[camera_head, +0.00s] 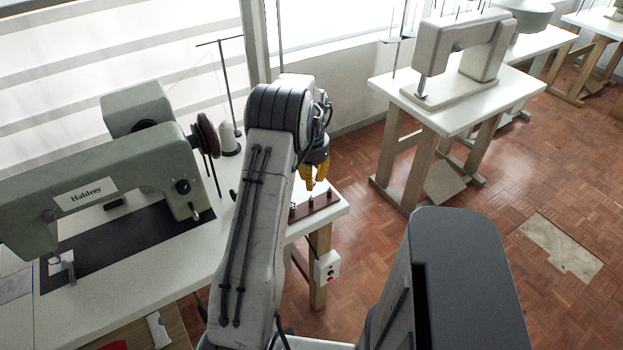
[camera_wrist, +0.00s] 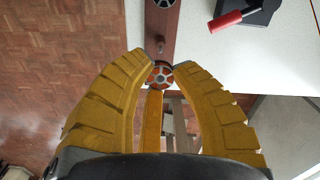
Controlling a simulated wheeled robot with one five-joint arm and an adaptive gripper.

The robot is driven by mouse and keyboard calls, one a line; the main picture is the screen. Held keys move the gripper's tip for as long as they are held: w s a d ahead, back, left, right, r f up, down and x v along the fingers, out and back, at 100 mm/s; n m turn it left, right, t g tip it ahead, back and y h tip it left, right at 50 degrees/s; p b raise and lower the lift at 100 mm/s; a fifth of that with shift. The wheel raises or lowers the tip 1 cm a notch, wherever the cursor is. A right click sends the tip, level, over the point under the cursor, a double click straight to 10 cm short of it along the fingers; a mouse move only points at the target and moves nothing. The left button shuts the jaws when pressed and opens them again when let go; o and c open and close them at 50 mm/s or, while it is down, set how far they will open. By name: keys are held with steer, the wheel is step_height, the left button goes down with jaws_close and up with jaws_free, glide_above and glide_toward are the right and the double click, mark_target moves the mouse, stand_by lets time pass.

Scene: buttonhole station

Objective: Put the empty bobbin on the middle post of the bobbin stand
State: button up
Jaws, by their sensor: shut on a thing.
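My gripper (camera_wrist: 165,66) has its yellow fingers closed around a small metal bobbin (camera_wrist: 160,76) with orange-looking sectors in its face. In the head view my gripper (camera_head: 314,184) hangs above the bobbin stand, and the held bobbin cannot be made out there. The bobbin stand (camera_head: 319,208) is a narrow brown bar near the table's right end, with short posts. In the wrist view the stand (camera_wrist: 157,27) runs up from the fingertips. One bare post (camera_wrist: 160,46) shows just beyond them. A similar bobbin (camera_wrist: 163,3) sits farther along the stand, cut by the frame's top.
A green-grey sewing machine (camera_head: 90,180) fills the left of the white table (camera_head: 225,240). A thread cone (camera_head: 229,140) stands behind my arm. A switch box (camera_head: 327,266) hangs under the table's right end, with open floor beyond.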

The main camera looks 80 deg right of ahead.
steer(key=shift+f, duration=0.25)
steer(key=shift+f+b, duration=1.85)
steer(key=shift+f, duration=0.6)
steer(key=shift+f+b, duration=0.35)
steer(key=shift+f, duration=0.15)
steer(key=o, duration=0.8)
steer(key=shift+r, duration=0.15)
step_height(320, 180, up, 12)
steer(key=shift+f, duration=0.1)
